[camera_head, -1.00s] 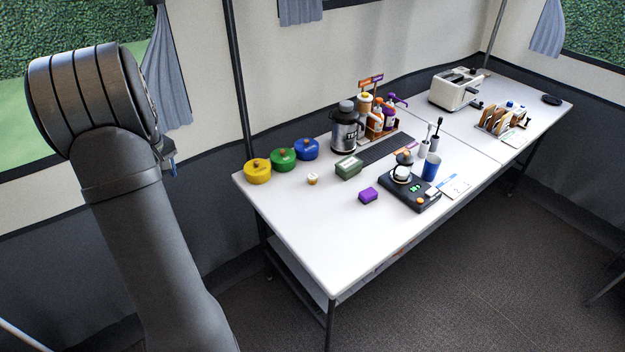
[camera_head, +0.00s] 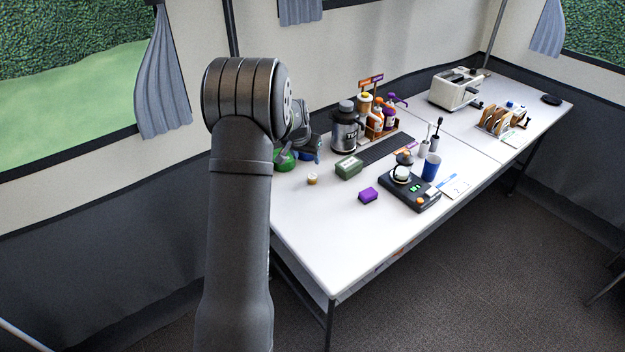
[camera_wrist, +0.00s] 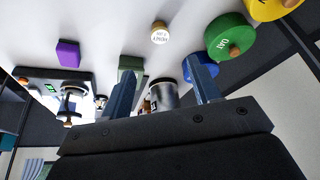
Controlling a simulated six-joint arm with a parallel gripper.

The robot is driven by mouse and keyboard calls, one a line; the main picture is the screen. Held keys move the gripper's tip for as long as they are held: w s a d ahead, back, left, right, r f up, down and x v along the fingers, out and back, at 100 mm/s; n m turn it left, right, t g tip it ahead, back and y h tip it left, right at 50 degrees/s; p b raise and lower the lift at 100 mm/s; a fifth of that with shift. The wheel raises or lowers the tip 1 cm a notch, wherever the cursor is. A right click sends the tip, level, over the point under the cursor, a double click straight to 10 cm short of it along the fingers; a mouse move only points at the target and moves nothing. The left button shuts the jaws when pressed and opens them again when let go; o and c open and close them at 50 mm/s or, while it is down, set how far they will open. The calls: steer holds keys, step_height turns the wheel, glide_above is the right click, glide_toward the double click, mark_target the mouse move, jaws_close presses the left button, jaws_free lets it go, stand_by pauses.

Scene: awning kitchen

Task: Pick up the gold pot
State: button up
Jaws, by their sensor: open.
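The gold pot, a round yellow pot with a brown knob, shows at the top right of the wrist view (camera_wrist: 262,10), cut by the frame edge. In the head view it is hidden behind my arm. My gripper (camera_wrist: 164,75) is open and empty, its two fingers apart in the wrist view. The gold pot lies outside the fingers, up and to the right. In the head view my gripper's body shows beside the arm, over the pots, with its fingertips not clear.
The green pot (camera_wrist: 230,42) sits between the gold pot and the fingers in the wrist view. A blue pot (camera_head: 309,157) is partly covered by my gripper. A steel flask (camera_head: 344,133), a green box (camera_head: 349,167) and a small white-labelled jar (camera_head: 312,179) stand near. The table front is clear.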

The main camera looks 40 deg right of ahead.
mark_target(312, 176)
steer(key=x, duration=1.4)
steer(key=shift+a+f, duration=0.1)
steer(key=c, duration=1)
steer(key=shift+c, duration=0.2)
